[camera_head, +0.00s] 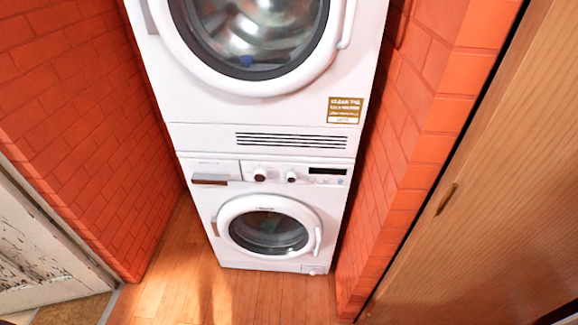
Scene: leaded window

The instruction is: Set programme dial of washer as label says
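The washer (330,215) is the lower of two stacked white front-loading machines, straight ahead. Its panel has a larger dial (260,174) and a smaller knob (291,177) to its right, both white with dark centres. I cannot tell which is the programme dial or where either points. A dark display (327,171) sits right of them. The round door (269,232) looks closed. A brown and white label (345,110) is on the upper machine's lower right front; its print is too small to read surely. Neither of my grippers is in view.
The upper machine (200,135) has a round glass door and a dark vent grille. Orange brick walls (80,120) close in on both sides. A wooden door or panel (490,170) stands at right, a worn pale door (40,245) at left. Wooden floor (230,300) in front is clear.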

